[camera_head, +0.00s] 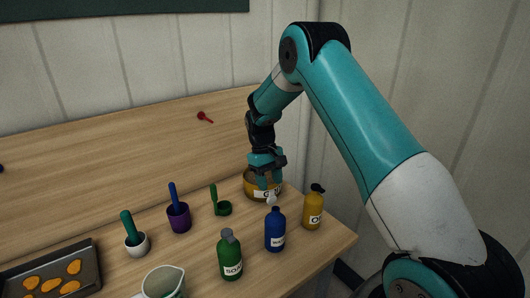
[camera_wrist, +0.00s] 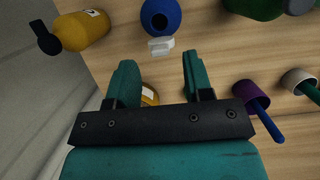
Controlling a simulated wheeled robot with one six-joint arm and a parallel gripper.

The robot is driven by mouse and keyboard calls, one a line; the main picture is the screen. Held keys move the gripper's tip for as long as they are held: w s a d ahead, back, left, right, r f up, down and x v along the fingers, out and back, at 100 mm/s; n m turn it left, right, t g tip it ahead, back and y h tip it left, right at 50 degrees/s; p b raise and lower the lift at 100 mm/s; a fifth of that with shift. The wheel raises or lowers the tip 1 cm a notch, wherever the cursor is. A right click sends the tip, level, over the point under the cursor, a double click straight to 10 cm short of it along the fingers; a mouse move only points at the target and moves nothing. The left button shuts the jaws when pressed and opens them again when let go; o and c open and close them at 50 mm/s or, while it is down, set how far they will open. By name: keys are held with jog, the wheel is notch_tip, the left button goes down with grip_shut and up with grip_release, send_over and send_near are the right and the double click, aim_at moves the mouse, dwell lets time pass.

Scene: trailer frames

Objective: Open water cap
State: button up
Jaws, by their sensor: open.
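A blue bottle (camera_head: 275,232) with a white label stands upright near the right end of the table. Its small white cap (camera_head: 271,199) sits at the top on the side near my gripper. In the wrist view the blue bottle (camera_wrist: 173,12) shows a dark round mouth, and the white cap (camera_wrist: 162,45) lies beside the mouth, not over it. I cannot tell if it is still joined to the bottle. My gripper (camera_head: 266,184) points down behind the bottle, above a yellow tin (camera_head: 249,190). In the wrist view my gripper (camera_wrist: 160,62) is open and empty, its fingertips just short of the cap.
A yellow bottle (camera_head: 313,213) with a black top stands right, a green bottle (camera_head: 230,262) left. A purple cup (camera_head: 179,219), white cup (camera_head: 137,244), green item (camera_head: 224,208), pitcher (camera_head: 163,283) and tray (camera_head: 92,264) are further left. Walls close the back and right.

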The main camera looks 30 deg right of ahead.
jog(key=b+v, duration=0.1)
jog(key=v, duration=1.3)
jog(key=shift+r, duration=0.25)
